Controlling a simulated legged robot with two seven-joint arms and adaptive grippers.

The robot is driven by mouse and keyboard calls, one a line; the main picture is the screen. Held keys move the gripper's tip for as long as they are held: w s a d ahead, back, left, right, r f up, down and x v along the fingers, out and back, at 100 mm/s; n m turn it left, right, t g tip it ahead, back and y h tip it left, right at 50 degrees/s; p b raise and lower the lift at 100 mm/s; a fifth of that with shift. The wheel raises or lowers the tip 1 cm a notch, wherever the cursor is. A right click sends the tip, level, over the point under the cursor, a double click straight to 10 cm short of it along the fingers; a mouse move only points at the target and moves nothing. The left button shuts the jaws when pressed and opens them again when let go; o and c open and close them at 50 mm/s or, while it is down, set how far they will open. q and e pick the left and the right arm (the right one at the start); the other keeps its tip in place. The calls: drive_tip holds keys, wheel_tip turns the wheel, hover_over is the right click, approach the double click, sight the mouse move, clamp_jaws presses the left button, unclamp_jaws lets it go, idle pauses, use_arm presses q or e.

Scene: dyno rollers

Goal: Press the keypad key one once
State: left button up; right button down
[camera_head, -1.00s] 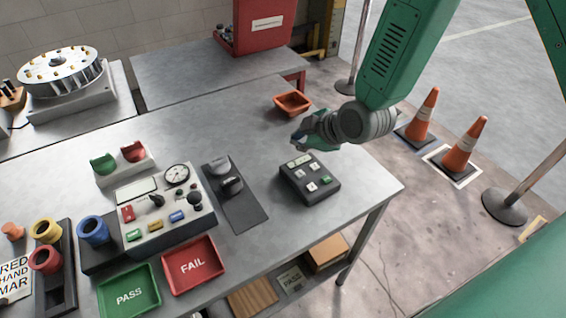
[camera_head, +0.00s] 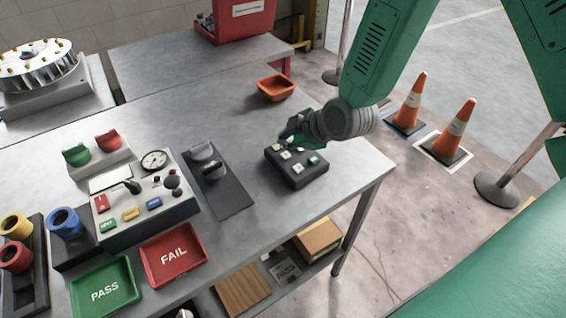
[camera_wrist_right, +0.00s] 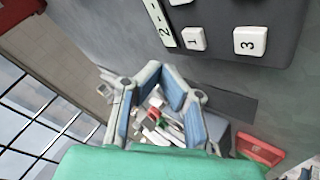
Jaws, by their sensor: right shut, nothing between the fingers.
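The dark keypad (camera_head: 298,170) sits near the right end of the workbench, with white keys and one green key in the head view. In the right wrist view, its white key one (camera_wrist_right: 194,39) and key three (camera_wrist_right: 250,41) show at the top, beside a pale label strip (camera_wrist_right: 160,22). My right gripper (camera_head: 287,136) is over the keypad's far left edge, shut and empty, and partly hides that end. In the wrist view its fingertips (camera_wrist_right: 161,70) appear just below and left of key one. I cannot tell whether they touch the keypad. My left gripper is not in view.
A dark plate with a knob (camera_head: 222,190) lies left of the keypad. An orange tray (camera_head: 276,88) stands behind it. Further left are a control panel (camera_head: 145,205), a red FAIL tray (camera_head: 173,254) and a green PASS tray (camera_head: 105,288). Bare bench lies around the keypad.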

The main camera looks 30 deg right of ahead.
sight(286, 155)
drive_tip(key=f, duration=0.1)
drive_tip(key=d+f+b, duration=0.1)
drive_tip(key=shift+d+f, duration=0.15)
drive_tip(key=shift+f, duration=0.15)
drive_tip(key=shift+a+r, duration=0.1)
drive_tip(key=shift+a, duration=0.3)
drive_tip(key=shift+a+r, duration=0.15)
drive_tip(key=shift+a, duration=0.35)
drive_tip(key=shift+d+f, duration=0.2)
drive_tip(key=shift+d, duration=0.5)
drive_tip(key=shift+a+r, duration=0.15)
drive_tip(key=shift+a, duration=0.4)
drive_tip(key=shift+d+f, duration=0.55)
drive_tip(key=shift+d, duration=0.2)
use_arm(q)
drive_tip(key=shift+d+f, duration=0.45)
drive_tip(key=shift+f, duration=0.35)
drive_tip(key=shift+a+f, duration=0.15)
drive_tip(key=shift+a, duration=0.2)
use_arm(e)
drive_tip(key=shift+s+a, duration=0.1)
drive_tip(key=shift+a, duration=0.3)
